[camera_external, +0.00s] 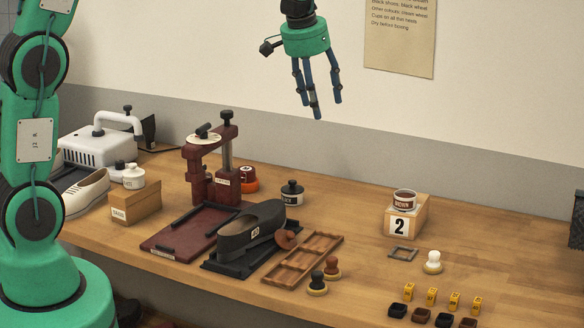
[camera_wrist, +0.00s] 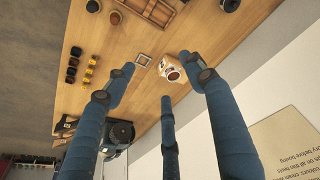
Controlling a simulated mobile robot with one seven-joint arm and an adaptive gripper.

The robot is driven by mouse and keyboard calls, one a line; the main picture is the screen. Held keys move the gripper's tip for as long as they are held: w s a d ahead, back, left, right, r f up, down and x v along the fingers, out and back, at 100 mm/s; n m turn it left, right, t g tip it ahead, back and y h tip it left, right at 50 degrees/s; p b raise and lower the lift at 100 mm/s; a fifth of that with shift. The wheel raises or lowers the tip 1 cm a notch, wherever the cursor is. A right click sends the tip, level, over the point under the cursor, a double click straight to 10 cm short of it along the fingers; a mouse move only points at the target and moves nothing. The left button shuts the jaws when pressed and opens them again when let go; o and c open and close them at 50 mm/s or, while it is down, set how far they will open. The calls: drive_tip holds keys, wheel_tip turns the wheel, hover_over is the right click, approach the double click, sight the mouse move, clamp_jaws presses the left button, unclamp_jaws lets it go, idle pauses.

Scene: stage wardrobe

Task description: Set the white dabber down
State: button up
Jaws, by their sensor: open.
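The white dabber (camera_external: 433,261) stands upright on the wooden table at the right, on its pale yellowish pad. It is beside a small grey square frame (camera_external: 403,253). My gripper (camera_external: 317,104) hangs high above the back of the table, well away from the dabber, with its blue fingers spread and nothing between them. In the wrist view the open fingers (camera_wrist: 160,74) point down over the table. I cannot make out the dabber there; a finger may hide it.
Yellow tags (camera_external: 431,296) and dark small blocks (camera_external: 420,315) line the front right. A compartment tray (camera_external: 303,262), dark dabbers (camera_external: 317,282), a black shoe (camera_external: 250,230) and a red press (camera_external: 211,165) fill the middle.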

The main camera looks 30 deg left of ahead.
drive_tip(key=s+a+r+n+t, duration=0.1)
drive_tip(key=s+a+r, duration=0.4)
drive_tip(key=s+a, duration=0.65)
drive_tip(key=s+a+r+n+t, duration=0.1)
drive_tip(key=s+a+r, duration=0.4)
drive_tip(key=s+a, duration=0.65)
drive_tip(key=s+a+f+y, duration=0.1)
drive_tip(key=s+a+f, duration=0.2)
drive_tip(key=s+a, duration=0.4)
drive_tip(key=s, duration=0.3)
drive_tip(key=shift+s+f+n+t, duration=0.2)
drive_tip(key=shift+n+t, duration=0.1)
drive_tip(key=shift+n, duration=0.1)
drive_tip(key=shift+f, duration=0.1)
drive_tip(key=shift+f+b, duration=0.85)
drive_tip(key=shift+b, duration=0.15)
